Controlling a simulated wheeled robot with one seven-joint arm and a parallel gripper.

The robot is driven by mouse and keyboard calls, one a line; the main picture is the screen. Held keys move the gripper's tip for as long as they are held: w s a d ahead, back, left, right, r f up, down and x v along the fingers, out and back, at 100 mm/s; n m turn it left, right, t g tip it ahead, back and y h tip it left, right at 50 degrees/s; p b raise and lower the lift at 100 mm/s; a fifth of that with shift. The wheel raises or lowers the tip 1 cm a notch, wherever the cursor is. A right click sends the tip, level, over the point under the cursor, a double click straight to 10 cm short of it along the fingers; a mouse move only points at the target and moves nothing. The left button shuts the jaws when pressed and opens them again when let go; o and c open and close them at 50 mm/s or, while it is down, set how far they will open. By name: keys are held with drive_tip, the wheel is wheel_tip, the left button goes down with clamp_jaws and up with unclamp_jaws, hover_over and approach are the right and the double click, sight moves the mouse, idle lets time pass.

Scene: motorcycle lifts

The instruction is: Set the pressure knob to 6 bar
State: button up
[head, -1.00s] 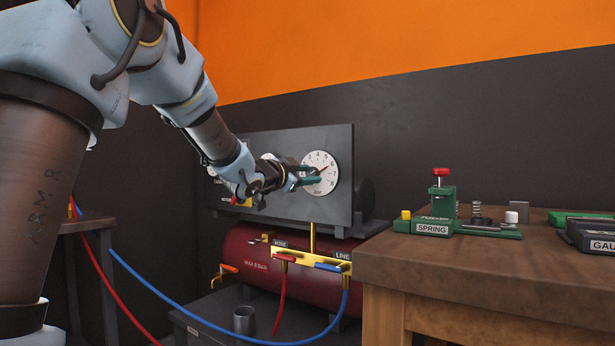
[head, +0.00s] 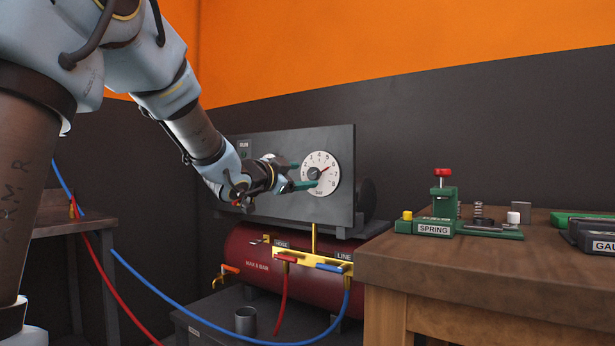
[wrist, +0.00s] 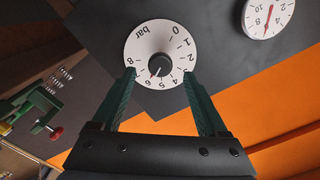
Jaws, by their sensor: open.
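The pressure dial (head: 330,187) is a white round face with printed numbers and "bar", on the grey panel. Its dark knob (wrist: 159,66) sits at the centre, with a red pointer. In the head view the pointer (head: 325,170) slants up and right, close to the 6; the exact reading is too small to be sure of. My gripper (head: 299,176) is open, its green fingers pointing at the dial. In the wrist view the fingertips (wrist: 159,71) stand wide on either side of the knob, with clear gaps to it. Nothing is held.
Another gauge (wrist: 268,16) is at the wrist view's upper right. Below the panel (head: 345,145) are a red tank (head: 250,268), a yellow manifold (head: 313,258) and red and blue hoses. A wooden bench (head: 480,265) with a green spring fixture (head: 443,205) stands right.

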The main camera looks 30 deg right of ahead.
drive_tip(key=v, duration=0.6)
drive_tip(key=shift+s+a, duration=0.2)
drive_tip(key=shift+a, duration=0.2)
drive_tip(key=w+a+f+n+t+y, duration=0.1)
drive_tip(key=w+a+f+n+y, duration=0.1)
drive_tip(key=a+f+n+y, duration=0.65)
drive_tip(key=w+a+f+n+y, duration=0.2)
drive_tip(key=a+f+n+y, duration=0.1)
drive_tip(key=a+f, duration=0.9)
drive_tip(key=s+a+f+n+g+y, duration=0.2)
drive_tip(key=s+a+f+n+g, duration=0.2)
drive_tip(key=s+a+f, duration=0.4)
drive_tip(key=s+a+f+n+g+y, duration=0.2)
drive_tip(key=s+a+f+n+g, duration=0.25)
drive_tip(key=s, duration=0.55)
wheel_tip(320, 180, up, 23)
drive_tip(key=a+m+p, duration=0.1)
drive_tip(key=p, duration=2.2)
drive_tip(key=shift+w, duration=0.15)
